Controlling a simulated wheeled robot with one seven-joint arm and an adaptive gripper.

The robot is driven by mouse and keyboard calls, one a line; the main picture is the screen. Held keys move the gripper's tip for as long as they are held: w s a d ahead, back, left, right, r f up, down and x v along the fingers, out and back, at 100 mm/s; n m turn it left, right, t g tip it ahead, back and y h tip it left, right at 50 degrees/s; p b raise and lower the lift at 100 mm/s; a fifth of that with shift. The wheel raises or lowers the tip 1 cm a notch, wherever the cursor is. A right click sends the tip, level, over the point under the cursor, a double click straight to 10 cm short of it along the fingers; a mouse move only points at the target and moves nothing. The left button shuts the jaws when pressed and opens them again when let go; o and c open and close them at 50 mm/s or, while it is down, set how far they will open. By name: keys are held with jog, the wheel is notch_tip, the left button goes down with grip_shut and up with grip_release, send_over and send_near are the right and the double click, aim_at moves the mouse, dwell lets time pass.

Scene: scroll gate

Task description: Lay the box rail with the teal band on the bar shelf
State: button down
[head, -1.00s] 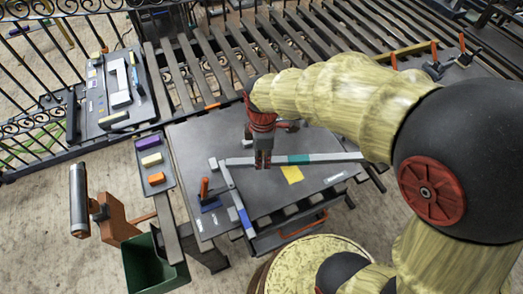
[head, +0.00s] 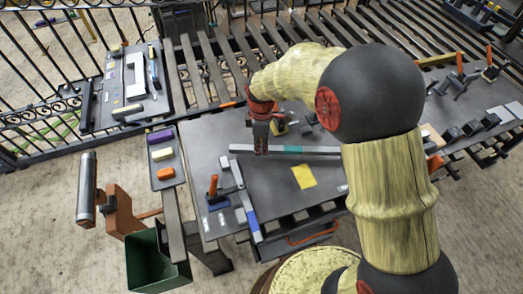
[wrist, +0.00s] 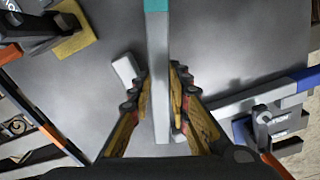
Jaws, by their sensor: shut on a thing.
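The grey box rail with the teal band (head: 325,151) runs left to right over the dark worktable in the head view. My gripper (head: 261,150) is shut on it left of the teal band. In the wrist view the rail (wrist: 159,65) passes between the fingers (wrist: 160,95), with the teal part at the top edge. It seems to be just above the table; the exact gap is hard to judge. A slatted rack of dark bars (head: 215,75) stands behind the table; I cannot tell whether this is the bar shelf. My arm hides the rail's right end.
A rail with a blue band (head: 252,222) lies along the table's left side, by an orange-handled clamp (head: 213,186). A small pale block (wrist: 126,69) and yellow sheet (head: 303,176) lie on the table. A tray of coloured blocks (head: 165,183) and green bin (head: 150,262) stand left.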

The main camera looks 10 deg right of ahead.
jog(key=shift+f, duration=1.1)
jog(key=shift+f, duration=0.1)
jog(key=c, duration=1.7)
grip_release()
jog(key=shift+s, duration=0.1)
jog(key=shift+o, duration=0.2)
